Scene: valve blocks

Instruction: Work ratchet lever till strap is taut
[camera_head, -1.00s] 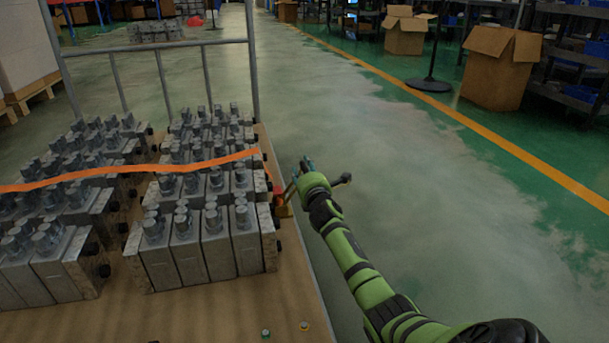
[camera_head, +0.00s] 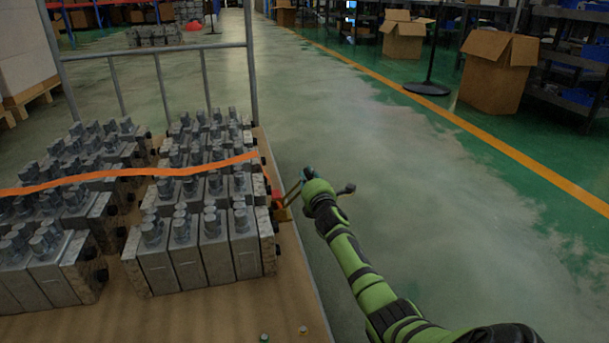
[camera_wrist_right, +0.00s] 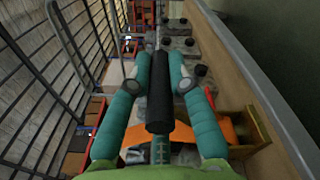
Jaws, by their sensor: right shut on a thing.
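The orange strap (camera_head: 130,172) runs across the grey valve blocks (camera_head: 208,245) and over their right side, with a slight wave in it. The ratchet (camera_head: 281,208), with red and yellow parts, sits low at the pallet's right edge. My right gripper (camera_head: 306,174) is just right of the ratchet, out beyond the edge. In the right wrist view, its teal fingers (camera_wrist_right: 158,80) are shut on the black grip of the ratchet lever (camera_wrist_right: 157,100), one on each side. The strap (camera_wrist_right: 233,127) and part of the ratchet show behind the fingers there. My left gripper is out of view.
The wooden pallet board (camera_head: 190,318) carries the blocks, with a grey metal rail frame (camera_head: 251,70) at its far end. Two small round items lie near its front edge. The floor right of my arm is clear up to cardboard boxes (camera_head: 495,72) and shelves.

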